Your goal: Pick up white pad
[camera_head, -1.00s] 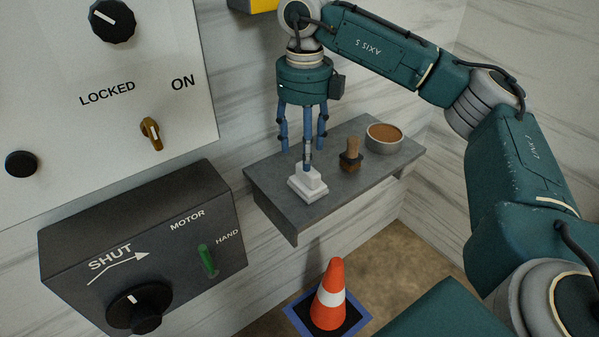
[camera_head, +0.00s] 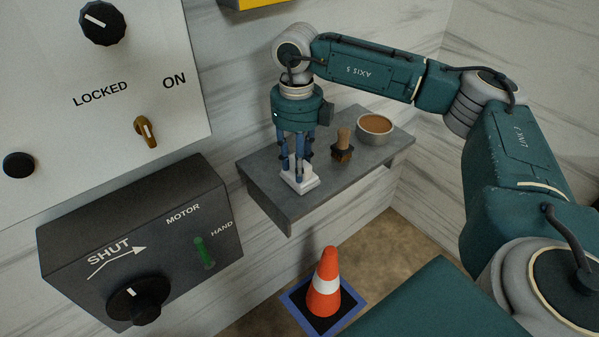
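The white pad (camera_head: 303,186) is a white block with a wider flat base and a narrower upper part. It sits at the left part of the grey wall shelf (camera_head: 262,178). My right gripper (camera_head: 297,172) points straight down over it, with its blue fingers drawn in around the upper part. The fingers look shut on the pad and partly hide it. The pad's base appears to rest on the shelf. My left gripper is out of view.
A dark control box (camera_head: 150,245) and a switch panel (camera_head: 60,125) are at left. An orange cone (camera_head: 324,285) stands below the shelf.

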